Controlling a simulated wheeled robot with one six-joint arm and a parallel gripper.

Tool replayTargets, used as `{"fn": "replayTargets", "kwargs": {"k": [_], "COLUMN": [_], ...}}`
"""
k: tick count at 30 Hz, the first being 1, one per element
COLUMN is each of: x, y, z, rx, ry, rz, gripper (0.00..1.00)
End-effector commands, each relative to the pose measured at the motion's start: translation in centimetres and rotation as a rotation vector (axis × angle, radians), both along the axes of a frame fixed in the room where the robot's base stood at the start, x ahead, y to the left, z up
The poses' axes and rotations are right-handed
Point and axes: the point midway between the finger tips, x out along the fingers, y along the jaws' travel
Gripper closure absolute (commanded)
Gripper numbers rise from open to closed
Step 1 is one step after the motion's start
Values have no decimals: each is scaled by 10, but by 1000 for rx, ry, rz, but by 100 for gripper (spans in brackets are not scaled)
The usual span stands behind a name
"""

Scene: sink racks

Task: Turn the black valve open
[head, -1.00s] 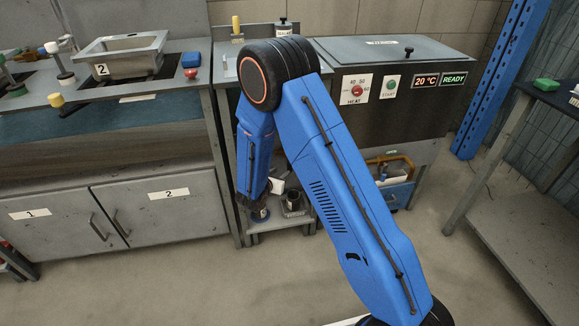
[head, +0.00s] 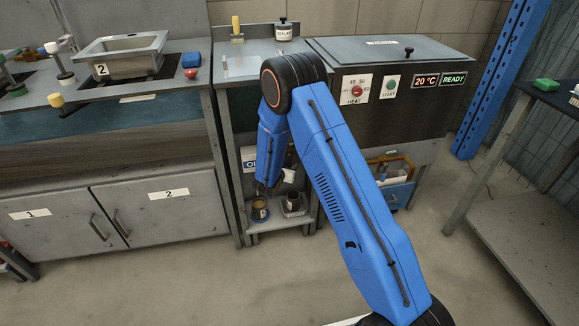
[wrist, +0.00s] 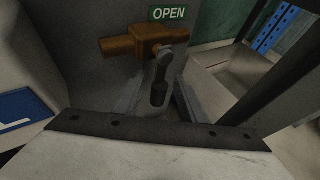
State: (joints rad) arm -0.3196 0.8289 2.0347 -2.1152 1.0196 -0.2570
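In the wrist view a brass-coloured valve body (wrist: 135,44) sits on a grey wall beside a green OPEN sign (wrist: 169,13). A dark grey lever (wrist: 160,80) hangs down from its pivot, roughly vertical. My gripper (wrist: 160,92) appears in front of it, with its two grey fingers apart, one on each side of the lever. I cannot tell whether they touch it. In the head view my gripper (head: 268,186) is low in the open bay under the counter, mostly hidden by my forearm. The valve cannot be made out there.
A cup (head: 260,211) and a dark container (head: 293,203) stand on the low shelf (head: 255,226) just below my gripper. A grey bath cabinet (head: 375,110) stands to the right, with a blue bin (head: 399,193) below. The floor in front is clear.

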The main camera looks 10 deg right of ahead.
Motion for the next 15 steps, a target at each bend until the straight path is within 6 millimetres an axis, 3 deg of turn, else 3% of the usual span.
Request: {"fn": "replayTargets", "kwargs": {"k": [5, 9, 10, 15], "x": [0, 0, 0, 0], "y": [0, 0, 0, 0], "z": [0, 0, 0, 0], "rx": [0, 0, 0, -1], "ry": [0, 0, 0, 0], "rz": [0, 0, 0, 0], "gripper": [63, 96, 100, 100]}}
